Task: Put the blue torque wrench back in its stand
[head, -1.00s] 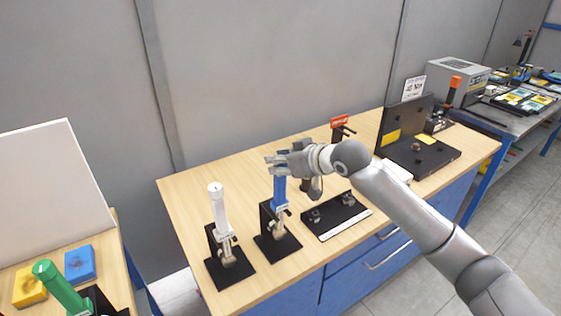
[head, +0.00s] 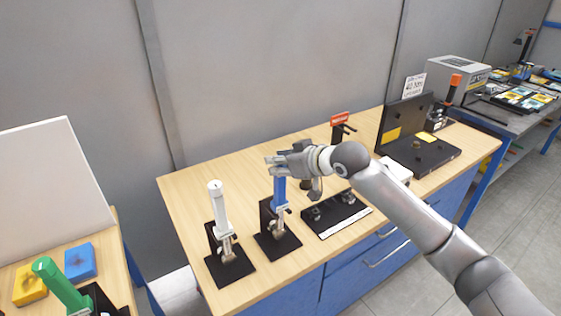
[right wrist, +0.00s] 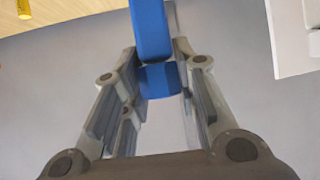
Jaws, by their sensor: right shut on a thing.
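The blue torque wrench (head: 279,194) stands upright in its black stand (head: 283,246), on the wooden bench. Its blue handle also shows in the right wrist view (right wrist: 151,32), between the fingers. My right gripper (head: 276,166) is shut on the top of the blue handle. The lower end of the wrench reaches down to the stand, but whether it is fully seated is hard to tell. My left gripper is in neither view.
A white wrench (head: 219,209) stands in a similar stand just left. An empty-looking black holder (head: 336,214) lies to the right. A red-labelled stand (head: 340,125) is behind my arm. A green wrench (head: 60,284) is on the left table.

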